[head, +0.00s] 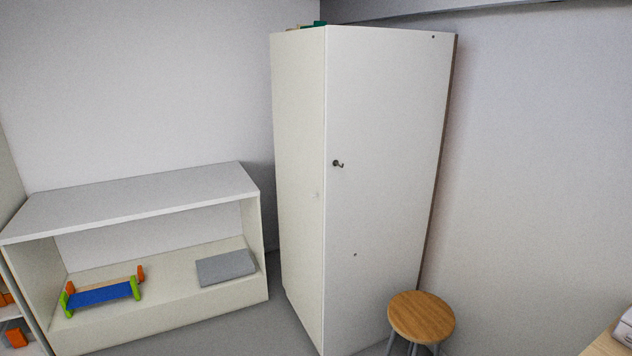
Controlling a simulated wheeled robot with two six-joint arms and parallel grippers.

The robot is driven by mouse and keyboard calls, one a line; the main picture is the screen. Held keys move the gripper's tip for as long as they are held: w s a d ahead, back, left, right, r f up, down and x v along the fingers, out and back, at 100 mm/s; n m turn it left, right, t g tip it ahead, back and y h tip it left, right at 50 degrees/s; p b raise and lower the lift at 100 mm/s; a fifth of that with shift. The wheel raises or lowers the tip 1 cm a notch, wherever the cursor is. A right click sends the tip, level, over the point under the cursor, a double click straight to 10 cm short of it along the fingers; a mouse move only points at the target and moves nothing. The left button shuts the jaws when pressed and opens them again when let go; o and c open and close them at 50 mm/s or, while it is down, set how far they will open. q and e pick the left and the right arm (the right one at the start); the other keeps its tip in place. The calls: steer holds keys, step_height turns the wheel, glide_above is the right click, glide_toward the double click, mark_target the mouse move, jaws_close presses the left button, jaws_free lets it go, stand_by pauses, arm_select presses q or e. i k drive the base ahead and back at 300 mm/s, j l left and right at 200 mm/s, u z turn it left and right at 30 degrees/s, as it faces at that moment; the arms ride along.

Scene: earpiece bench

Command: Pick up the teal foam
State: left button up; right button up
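No piece that I can clearly tell as the teal foam is in view. A small teal-green item (318,24) shows at the top of the tall white cabinet (385,130), mostly hidden by its top edge; I cannot tell what it is. Neither of my grippers is in the head view.
A low white shelf unit (140,200) at left holds a small blue, green and orange toy bed (103,294) and a grey slab (226,267). A round wooden stool (421,315) stands by the cabinet. A wooden surface (606,345) shows at lower right.

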mark_target(317, 22)
steer(key=i+j+u, duration=0.25)
steer(key=i, duration=0.5)
steer(key=i+u, duration=0.25)
steer(key=i, duration=0.5)
